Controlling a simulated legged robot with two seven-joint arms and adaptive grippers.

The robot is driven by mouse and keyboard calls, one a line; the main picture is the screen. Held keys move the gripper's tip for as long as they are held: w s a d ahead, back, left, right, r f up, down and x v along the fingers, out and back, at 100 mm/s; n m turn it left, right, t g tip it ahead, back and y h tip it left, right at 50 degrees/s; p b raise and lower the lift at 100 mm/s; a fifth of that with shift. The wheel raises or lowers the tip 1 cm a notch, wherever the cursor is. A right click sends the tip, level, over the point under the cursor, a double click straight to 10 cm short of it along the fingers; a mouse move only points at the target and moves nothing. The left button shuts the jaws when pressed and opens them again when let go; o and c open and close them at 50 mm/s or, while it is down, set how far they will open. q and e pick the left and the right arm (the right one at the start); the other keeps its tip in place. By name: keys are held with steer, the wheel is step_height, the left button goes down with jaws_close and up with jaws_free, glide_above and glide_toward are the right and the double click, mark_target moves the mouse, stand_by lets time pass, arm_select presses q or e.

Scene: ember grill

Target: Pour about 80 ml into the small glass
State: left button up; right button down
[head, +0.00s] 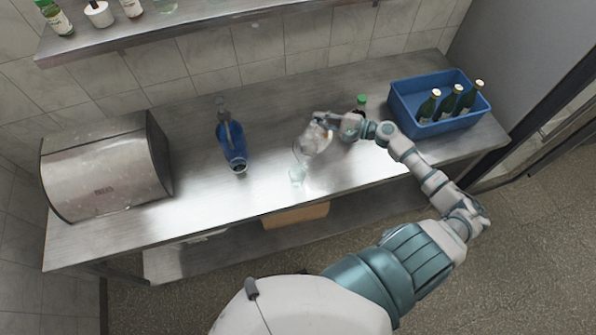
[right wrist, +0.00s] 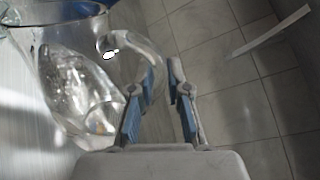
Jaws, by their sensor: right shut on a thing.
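A clear glass jug (head: 314,142) is held tilted above the steel counter, its mouth toward the small glass. The small clear glass (head: 297,174) stands on the counter just below and in front of the jug. My right gripper (head: 327,121) is shut on the jug's handle. In the right wrist view the blue finger pads of the gripper (right wrist: 158,88) close around the handle, and the jug (right wrist: 75,90) appears to hold clear liquid. I cannot tell whether liquid is running or how full the glass is. My left gripper is not in view.
A steel bread box (head: 105,178) is at the far left. A green-capped bottle (head: 361,102) stands behind my right arm. A blue crate (head: 400,103) with green bottles is at the right. A wall shelf (head: 200,24) hangs above.

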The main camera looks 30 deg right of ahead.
mark_target(317, 133)
steer(key=shift+s+a+r+n, duration=0.15)
steer(key=shift+r+n, duration=0.15)
steer(key=shift+r, duration=0.2)
steer(key=shift+s+a+r+n, duration=0.3)
steer(key=shift+a+r+n, duration=0.2)
steer(key=shift+r+n, duration=0.05)
steer(key=shift+s+a+r+n, duration=0.25)
steer(key=shift+a+r+n, duration=0.2)
steer(key=shift+r+n, duration=0.1)
stand_by(2.9)
steer(key=d+f+m, duration=0.1)
steer(key=w+d+f+m, duration=0.1)
steer(key=shift+w+d+f+m, duration=0.15)
steer(key=shift+w+f+m, duration=0.05)
steer(key=shift+f+m, duration=0.1)
steer(key=shift+w+d+f+m, duration=0.1)
steer(key=shift+w+d+m, duration=0.2)
steer(key=shift+m, duration=0.1)
steer(key=shift+d+m+p, duration=0.15)
steer(key=shift+m+p, duration=0.25)
